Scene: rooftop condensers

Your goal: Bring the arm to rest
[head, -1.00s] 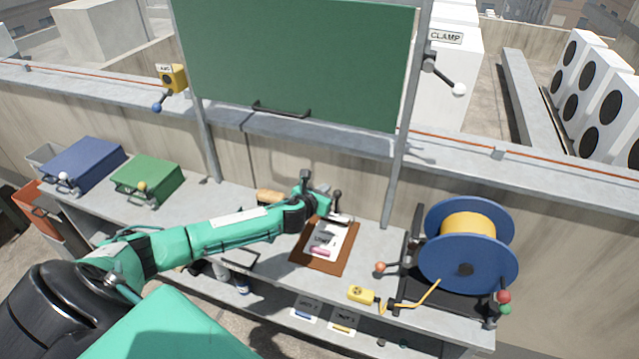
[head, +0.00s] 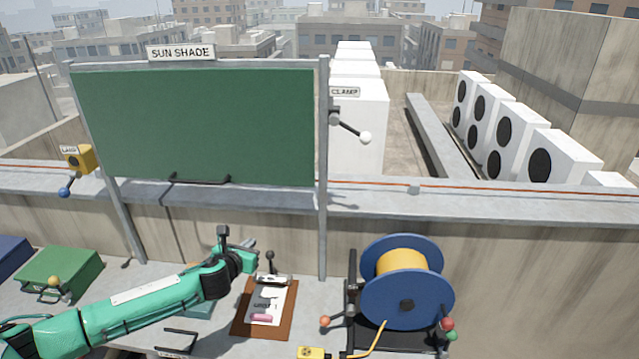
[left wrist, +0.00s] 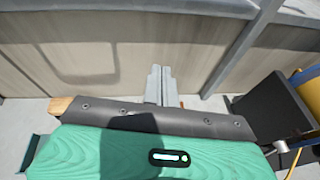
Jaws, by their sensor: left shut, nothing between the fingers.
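My left arm, teal and black, comes in from the lower left in the head view. Its gripper (head: 252,262) is above the bench, just left of a brown clipboard's upper end. The clipboard (head: 240,326) holds a white sheet with a pink piece on it. In the left wrist view the grey fingers (left wrist: 158,86) are together with nothing between them, in front of the concrete parapet wall. My right gripper is in neither view.
A blue cable reel (head: 375,310) with yellow cable stands right of the clipboard. A green box (head: 65,268) is at the left. The green sun shade board (head: 200,125) stands on posts behind the arm. A white-knobbed clamp lever (head: 348,127) is on the right post.

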